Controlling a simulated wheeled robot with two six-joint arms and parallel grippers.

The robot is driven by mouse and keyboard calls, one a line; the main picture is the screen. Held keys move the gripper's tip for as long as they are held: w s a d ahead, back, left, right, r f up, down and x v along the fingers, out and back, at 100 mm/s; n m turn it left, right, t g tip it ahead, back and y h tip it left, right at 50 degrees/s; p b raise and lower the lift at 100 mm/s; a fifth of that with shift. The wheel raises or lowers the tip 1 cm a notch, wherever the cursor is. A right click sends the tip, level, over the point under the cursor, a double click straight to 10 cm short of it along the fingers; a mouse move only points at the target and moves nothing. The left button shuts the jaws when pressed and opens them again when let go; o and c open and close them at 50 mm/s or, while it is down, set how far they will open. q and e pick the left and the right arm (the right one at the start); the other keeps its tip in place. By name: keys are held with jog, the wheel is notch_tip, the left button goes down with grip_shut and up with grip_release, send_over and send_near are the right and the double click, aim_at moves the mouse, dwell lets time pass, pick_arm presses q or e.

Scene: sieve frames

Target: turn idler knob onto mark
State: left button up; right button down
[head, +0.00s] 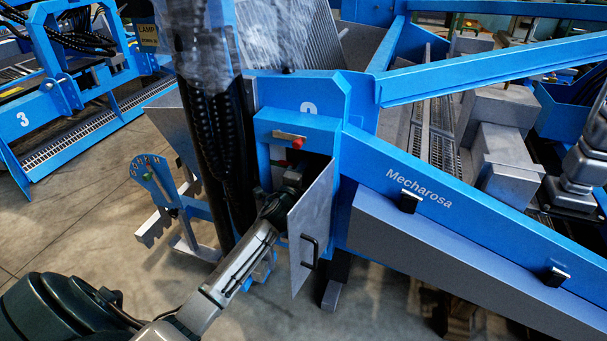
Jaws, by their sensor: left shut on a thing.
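My left gripper (292,179) reaches into the dark opening of a blue housing (270,124) on the machine. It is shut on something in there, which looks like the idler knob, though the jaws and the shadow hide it. The mark cannot be made out from here. A grey door (311,226) with a black handle (308,251) hangs open on the right of the opening, close beside my left wrist. A small red part (297,143) sits at the top edge of the opening, by a metal latch strip (287,136). My right gripper does not show.
A long blue beam (440,196) marked Mecharosa runs to the lower right. A dark hose bundle (217,130) hangs left of the housing. Bare concrete floor (80,225) lies at the left.

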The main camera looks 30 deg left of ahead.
pick_arm(q)
jog(key=shift+f+n+b, duration=0.1)
jog(key=shift+n+b, duration=0.6)
jog(key=shift+n, duration=1.4)
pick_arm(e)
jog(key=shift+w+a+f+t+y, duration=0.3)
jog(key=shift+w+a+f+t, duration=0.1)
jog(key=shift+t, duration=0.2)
pick_arm(q)
jog(key=o, duration=1)
jog(key=shift+c, duration=0.2)
jog(key=v, duration=1.1)
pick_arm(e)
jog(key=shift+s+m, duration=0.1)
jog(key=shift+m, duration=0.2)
pick_arm(q)
jog(key=shift+w+a, duration=0.1)
